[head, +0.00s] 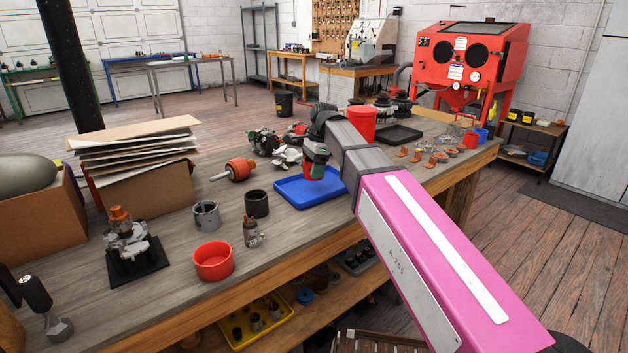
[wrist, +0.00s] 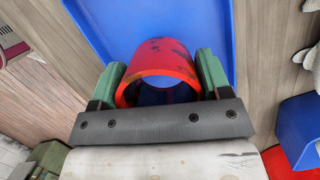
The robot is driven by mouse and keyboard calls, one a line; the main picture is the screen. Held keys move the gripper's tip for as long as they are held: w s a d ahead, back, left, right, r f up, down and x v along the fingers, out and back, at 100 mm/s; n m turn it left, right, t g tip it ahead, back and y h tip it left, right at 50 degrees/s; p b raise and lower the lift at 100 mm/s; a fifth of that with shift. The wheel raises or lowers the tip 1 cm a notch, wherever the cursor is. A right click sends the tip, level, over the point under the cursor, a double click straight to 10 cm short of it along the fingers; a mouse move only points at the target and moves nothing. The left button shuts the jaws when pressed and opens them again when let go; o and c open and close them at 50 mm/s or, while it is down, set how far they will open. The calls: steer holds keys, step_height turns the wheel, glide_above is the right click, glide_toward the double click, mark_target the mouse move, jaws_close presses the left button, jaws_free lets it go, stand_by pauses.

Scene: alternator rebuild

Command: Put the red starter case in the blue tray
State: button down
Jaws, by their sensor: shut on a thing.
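The red starter case (head: 313,172) is an open red cylinder with dark worn spots. In the wrist view, the case (wrist: 160,58) sits between the two green fingers of my gripper (wrist: 161,75), which is shut on its sides. In the head view my gripper (head: 315,163) is over the blue tray (head: 293,194), with the case under the fingertips. The tray floor (wrist: 130,22) shows behind the case in the wrist view. I cannot tell whether the case touches the tray floor. My arm hides the tray's right part in the head view.
An orange-red part with a shaft (head: 240,169) and a dark ring (head: 257,203) lie left of the tray. A red bowl (head: 214,261) is nearer the front edge. A red bucket (head: 361,124) and a black tray (head: 399,134) stand behind. Bare wood shows around the tray's left.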

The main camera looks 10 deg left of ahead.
mark_target(312, 189)
steer(key=shift+w+d+f, duration=0.3)
steer(key=shift+w+f, duration=0.15)
steer(key=shift+w, duration=0.1)
steer(key=shift+w+d+x, duration=0.1)
steer(key=shift+d+x, duration=0.05)
steer(key=shift+x, duration=0.75)
steer(key=shift+w+d+x, duration=0.15)
steer(key=shift+d+x, duration=0.05)
steer(key=shift+x, duration=0.7)
steer(key=shift+f, duration=0.25)
steer(key=shift+c, duration=0.4)
jaws_free()
steer(key=v, duration=1.2)
steer(key=shift+r, duration=0.1)
